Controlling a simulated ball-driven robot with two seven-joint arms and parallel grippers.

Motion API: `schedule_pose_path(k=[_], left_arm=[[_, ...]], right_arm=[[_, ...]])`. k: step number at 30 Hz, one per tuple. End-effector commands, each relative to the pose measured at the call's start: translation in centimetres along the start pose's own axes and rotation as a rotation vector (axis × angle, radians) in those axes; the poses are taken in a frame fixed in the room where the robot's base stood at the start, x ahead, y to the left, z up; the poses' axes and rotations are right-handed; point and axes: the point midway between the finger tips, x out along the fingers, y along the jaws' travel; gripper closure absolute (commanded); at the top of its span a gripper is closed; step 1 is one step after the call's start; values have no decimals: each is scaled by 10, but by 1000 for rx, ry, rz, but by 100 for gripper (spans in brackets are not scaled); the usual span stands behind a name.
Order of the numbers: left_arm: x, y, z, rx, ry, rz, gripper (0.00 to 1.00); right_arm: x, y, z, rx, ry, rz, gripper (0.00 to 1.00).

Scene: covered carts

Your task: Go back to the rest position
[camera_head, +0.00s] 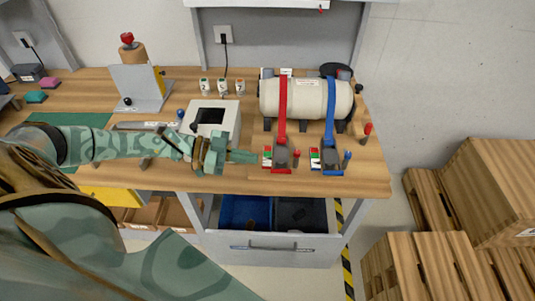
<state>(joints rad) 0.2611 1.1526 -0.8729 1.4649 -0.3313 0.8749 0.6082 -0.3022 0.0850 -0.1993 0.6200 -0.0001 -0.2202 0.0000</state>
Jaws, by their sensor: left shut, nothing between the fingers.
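My left arm comes in from the left over the workbench (365,183). My left gripper (250,157) is shut and empty, its fingers pointing right. It is just left of a small device (282,157) under a red strap (283,100). I cannot tell whether the fingertips touch that device. A similar device (332,157) under a blue strap (330,105) stands further right. My right gripper is not in view.
A cream tank (305,98) lies behind the devices. A white box (212,117) stands behind my gripper. Below, an open drawer (270,245) sticks out with blue and black bins. Wooden pallets (425,260) and a crate (490,190) stand at right.

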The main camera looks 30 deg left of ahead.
Motion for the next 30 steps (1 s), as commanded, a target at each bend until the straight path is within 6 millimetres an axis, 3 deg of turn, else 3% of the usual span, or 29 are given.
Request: schedule_pose_path(k=[6, 15, 17, 19, 25, 27, 30], left_arm=[[-27, 1, 0, 0, 0, 1, 100], [-28, 2, 0, 3, 2, -1, 100], [-18, 8, 2, 16, 4, -9, 100], [5, 21, 5, 50, 2, -34, 100], [94, 72, -2, 199, -69, -262, 100], [108, 83, -9, 235, -147, -377, 100], [106, 90, -17, 253, -302, -531, 100]], right_arm=[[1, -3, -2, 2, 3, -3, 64], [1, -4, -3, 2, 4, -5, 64], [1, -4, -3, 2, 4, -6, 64], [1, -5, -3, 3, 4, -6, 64], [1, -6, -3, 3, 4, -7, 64], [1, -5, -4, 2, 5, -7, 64], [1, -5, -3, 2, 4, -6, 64]])
